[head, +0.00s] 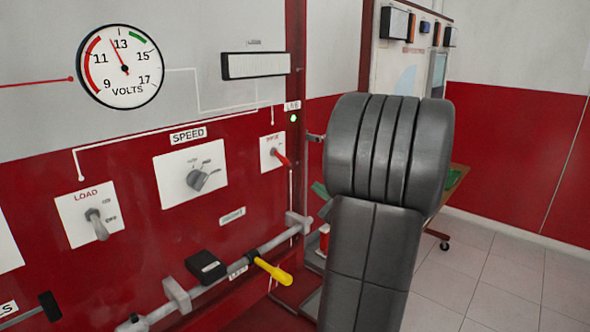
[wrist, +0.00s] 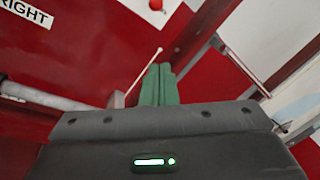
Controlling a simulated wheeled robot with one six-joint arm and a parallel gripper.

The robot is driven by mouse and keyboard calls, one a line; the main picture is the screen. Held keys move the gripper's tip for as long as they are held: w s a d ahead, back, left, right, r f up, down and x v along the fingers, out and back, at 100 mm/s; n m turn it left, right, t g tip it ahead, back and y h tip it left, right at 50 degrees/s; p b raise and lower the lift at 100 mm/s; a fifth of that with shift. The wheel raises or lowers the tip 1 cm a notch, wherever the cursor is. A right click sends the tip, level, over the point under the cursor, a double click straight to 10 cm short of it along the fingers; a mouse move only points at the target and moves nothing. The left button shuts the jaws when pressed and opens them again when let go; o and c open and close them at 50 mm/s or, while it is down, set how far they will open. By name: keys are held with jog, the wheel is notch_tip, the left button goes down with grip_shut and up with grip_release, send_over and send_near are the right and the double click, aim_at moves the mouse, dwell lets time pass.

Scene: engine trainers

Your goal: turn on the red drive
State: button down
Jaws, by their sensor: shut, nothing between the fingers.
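The small white switch plate with a red lever (head: 281,158) is on the red panel, left of my arm in the head view. Its lever slants down and to the right; the label above it is too small to read surely. In the wrist view my gripper (wrist: 160,84) shows as two green fingers pressed together, empty, with a red and white panel blurred beyond them. In the head view my grey arm hides most or all of the gripper. A red round spot (wrist: 155,4) shows at the wrist view's top edge; I cannot tell whether it belongs to the lever.
The panel also carries a VOLTS gauge (head: 120,67), a SPEED knob (head: 197,180) and a LOAD switch (head: 97,224). A green light (head: 293,117) glows above the red lever. A rail with a yellow handle (head: 273,271) runs below. Tiled floor at right is open.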

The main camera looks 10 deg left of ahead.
aim_at(281, 158)
jog(key=w+a+r+p, duration=0.3)
jog(key=w+a+p, duration=0.1)
jog(key=a, duration=0.3)
jog(key=shift+w+a+r, duration=0.25)
jog(key=shift+a, duration=0.1)
dwell(0.4)
jog(key=shift+s+d+r+h+p, duration=0.1)
jog(key=shift+r+h+p, duration=0.2)
jog(key=shift+p, duration=0.2)
